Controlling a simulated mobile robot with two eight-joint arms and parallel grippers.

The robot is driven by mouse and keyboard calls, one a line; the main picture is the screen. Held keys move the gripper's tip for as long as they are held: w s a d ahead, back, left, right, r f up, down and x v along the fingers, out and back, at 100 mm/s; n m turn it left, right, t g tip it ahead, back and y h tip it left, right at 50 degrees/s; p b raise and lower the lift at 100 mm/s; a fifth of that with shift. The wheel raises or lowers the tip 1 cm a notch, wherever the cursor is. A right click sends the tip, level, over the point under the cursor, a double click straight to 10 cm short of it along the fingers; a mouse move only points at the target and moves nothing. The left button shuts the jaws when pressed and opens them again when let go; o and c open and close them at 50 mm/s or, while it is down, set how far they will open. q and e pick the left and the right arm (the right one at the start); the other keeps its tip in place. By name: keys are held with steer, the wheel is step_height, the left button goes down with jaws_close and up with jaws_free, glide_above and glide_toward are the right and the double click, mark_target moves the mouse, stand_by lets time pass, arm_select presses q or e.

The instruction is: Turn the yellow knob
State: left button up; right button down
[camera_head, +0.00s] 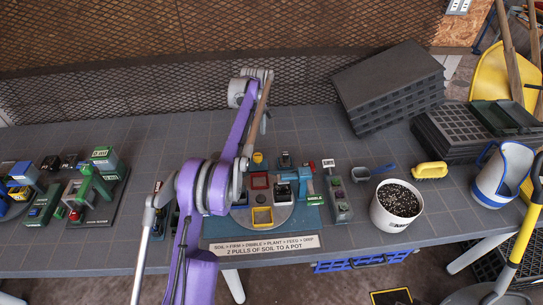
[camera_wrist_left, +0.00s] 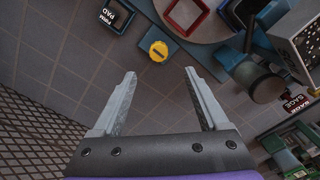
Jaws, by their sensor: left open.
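The yellow knob (camera_wrist_left: 158,50) sits on a blue square base near the edge of the round grey turntable (camera_wrist_left: 205,22) in the left wrist view. In the head view the knob (camera_head: 257,157) shows as a small yellow spot at the turntable's far side, just right of my purple left arm. My left gripper (camera_wrist_left: 160,82) is open and empty, its two fingers apart and pointing towards the knob. The knob appears beyond the fingertips, with no contact visible. In the head view the left gripper (camera_head: 262,125) is partly hidden by its arm. My right gripper is not seen.
A black pad labelled PAD (camera_wrist_left: 117,14) lies beside the knob. A blue press (camera_head: 296,176) stands on the turntable's right. Green-labelled machines (camera_head: 88,190) stand left.

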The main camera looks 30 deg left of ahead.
mark_target(258, 156)
arm_select(q)
steer(key=f, duration=1.1)
steer(key=shift+w+f+b, duration=0.2)
steer(key=shift+b, duration=0.1)
steer(key=shift+c, duration=0.4)
jaws_close()
